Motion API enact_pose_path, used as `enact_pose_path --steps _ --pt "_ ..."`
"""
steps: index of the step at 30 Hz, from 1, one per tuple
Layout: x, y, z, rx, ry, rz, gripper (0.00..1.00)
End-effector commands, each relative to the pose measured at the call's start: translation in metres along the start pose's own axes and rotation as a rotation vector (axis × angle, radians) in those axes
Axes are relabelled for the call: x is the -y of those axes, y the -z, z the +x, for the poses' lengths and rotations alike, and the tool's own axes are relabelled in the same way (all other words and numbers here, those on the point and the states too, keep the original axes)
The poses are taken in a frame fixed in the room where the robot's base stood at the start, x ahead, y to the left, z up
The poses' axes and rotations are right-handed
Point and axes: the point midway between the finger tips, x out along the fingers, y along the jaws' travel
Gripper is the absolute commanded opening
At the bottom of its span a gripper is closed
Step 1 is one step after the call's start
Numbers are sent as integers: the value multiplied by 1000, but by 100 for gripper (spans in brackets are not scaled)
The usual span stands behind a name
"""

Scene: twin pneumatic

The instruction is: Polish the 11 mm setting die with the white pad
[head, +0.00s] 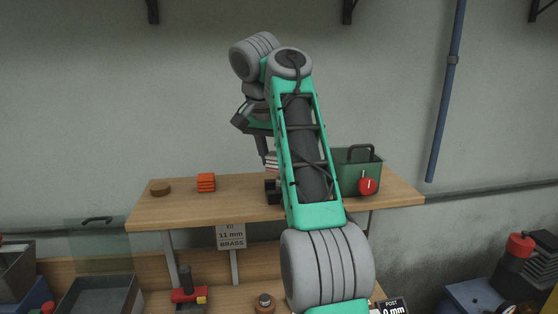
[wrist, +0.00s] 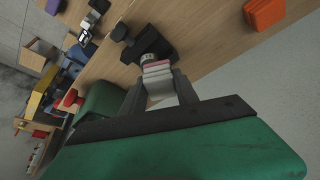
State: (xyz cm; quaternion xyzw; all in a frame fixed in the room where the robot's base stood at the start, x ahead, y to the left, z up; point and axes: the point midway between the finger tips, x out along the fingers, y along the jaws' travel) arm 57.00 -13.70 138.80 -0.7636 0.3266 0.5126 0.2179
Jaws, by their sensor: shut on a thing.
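My gripper (wrist: 160,86) is shut on a small white block with pinkish-red bands (wrist: 157,70), which looks like the white pad. In the head view this banded block (head: 271,162) shows partly behind my arm, above the back shelf. Just beyond it in the wrist view is a black fixture (wrist: 150,44) on the wooden top. In the head view the fixture (head: 271,191) is mostly hidden by my arm. I cannot tell whether the block touches it. I cannot pick out the 11 mm setting die for certain.
On the shelf (head: 180,208) are an orange stack (head: 206,182), a brown disc (head: 160,188) and a green bin (head: 343,180) with a red round piece (head: 367,186). A sign (head: 231,236) reads 11 mm brass. A red tool (head: 188,294) stands below.

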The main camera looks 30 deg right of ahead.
Motion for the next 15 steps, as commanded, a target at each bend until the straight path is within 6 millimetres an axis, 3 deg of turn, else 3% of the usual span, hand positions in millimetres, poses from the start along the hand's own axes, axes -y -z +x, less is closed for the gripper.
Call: enact_pose_path --steps 1,15 --pt "1 4 -10 0 2 -1 0" --pt "2 19 -50 -2 3 -4 0"
